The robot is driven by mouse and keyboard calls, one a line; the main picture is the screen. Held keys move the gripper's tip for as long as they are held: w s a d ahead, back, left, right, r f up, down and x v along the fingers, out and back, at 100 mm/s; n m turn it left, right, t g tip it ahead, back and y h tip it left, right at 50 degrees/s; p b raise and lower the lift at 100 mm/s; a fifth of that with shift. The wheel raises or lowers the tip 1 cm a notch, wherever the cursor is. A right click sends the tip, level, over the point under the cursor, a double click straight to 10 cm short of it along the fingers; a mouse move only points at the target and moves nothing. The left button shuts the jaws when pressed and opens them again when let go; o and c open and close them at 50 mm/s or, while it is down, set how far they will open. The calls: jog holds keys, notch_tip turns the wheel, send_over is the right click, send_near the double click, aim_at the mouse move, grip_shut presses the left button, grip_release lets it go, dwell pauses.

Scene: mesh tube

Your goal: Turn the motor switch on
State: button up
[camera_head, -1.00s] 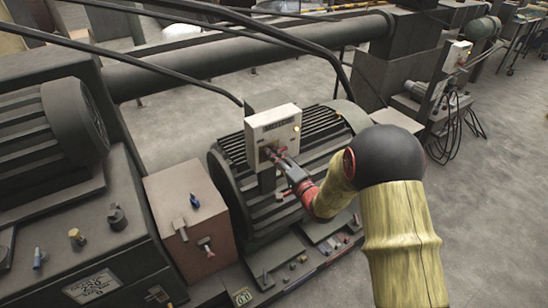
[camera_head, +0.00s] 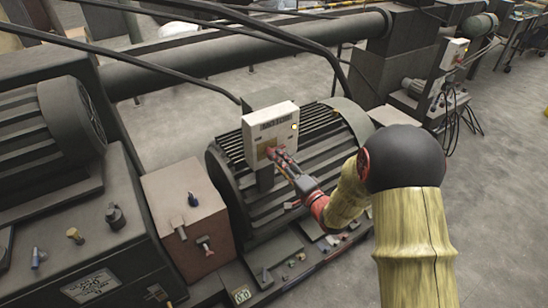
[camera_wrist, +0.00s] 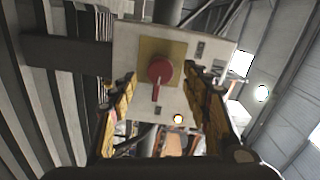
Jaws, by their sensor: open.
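The motor switch is a red rotary knob (camera_wrist: 160,75) on a yellow plate (camera_wrist: 177,49), on the face of a pale switch box (camera_head: 283,122). In the wrist view the knob's handle points toward the bottom of the picture. My gripper (camera_wrist: 163,88) is open, with one finger on either side of the knob. I cannot tell whether the fingers touch it. In the head view my gripper (camera_head: 272,158) is at the lower front of the box and hides the knob. A small yellow lamp (camera_head: 295,126) on the box looks bright.
The box is mounted by a large ribbed motor (camera_head: 320,140). A brown box with small levers (camera_head: 185,215) and a dark machine with knobs (camera_head: 75,250) stand to the left. Black cables pass above. A second switch box (camera_head: 455,52) is at the back right.

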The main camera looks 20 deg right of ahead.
jog(key=v, duration=0.6)
jog(key=shift+s, duration=0.35)
